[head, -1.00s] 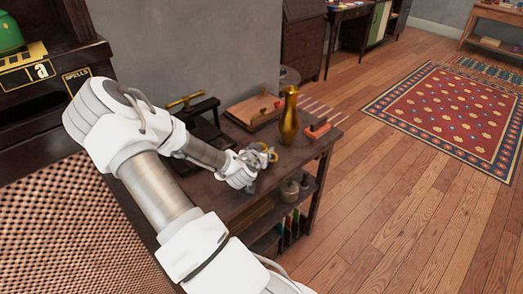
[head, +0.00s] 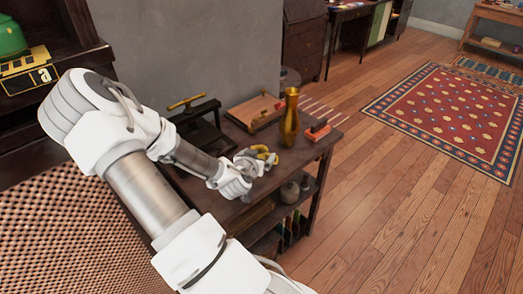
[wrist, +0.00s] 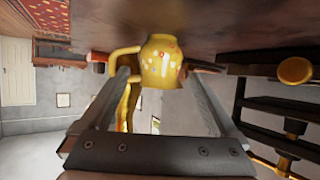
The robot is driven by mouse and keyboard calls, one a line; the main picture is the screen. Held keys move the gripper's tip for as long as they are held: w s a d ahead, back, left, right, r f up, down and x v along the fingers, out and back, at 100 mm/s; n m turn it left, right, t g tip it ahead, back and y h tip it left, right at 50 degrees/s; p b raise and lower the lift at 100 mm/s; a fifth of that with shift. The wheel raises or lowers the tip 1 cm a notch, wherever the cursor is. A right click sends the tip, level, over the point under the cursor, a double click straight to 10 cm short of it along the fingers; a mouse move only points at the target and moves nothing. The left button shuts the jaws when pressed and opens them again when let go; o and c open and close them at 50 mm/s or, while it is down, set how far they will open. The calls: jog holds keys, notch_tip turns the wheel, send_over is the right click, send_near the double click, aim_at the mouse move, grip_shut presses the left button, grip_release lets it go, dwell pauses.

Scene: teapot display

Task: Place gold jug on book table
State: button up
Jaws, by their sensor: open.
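The gold jug (head: 264,154) is on the dark wooden book table (head: 216,204), near its middle. In the wrist view the jug (wrist: 161,62) appears upside down, with its handle to the left and red marks on its side. Its base meets the dark table surface at the top of that picture. My gripper (head: 250,163) is open beside the jug, with one finger on each side of it in the wrist view. I cannot tell whether either finger touches it. The far side of the jug is hidden.
A tall gold vase (head: 289,118) stands just behind the jug. A red rack with sticks (head: 318,131), a wooden board (head: 255,113) and a black device with a brass bar (head: 196,120) share the tabletop. Open floor (head: 400,225) lies to the right.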

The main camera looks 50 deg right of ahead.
jog(key=p+v, duration=0.2)
jog(key=v, duration=0.3)
jog(key=shift+a+r, duration=0.1)
jog(key=shift+r, duration=0.15)
jog(key=shift+s+a+r+p, duration=0.15)
jog(key=shift+s+a+p, duration=0.2)
jog(key=shift+a+p, duration=0.35)
jog(key=shift+a, duration=0.1)
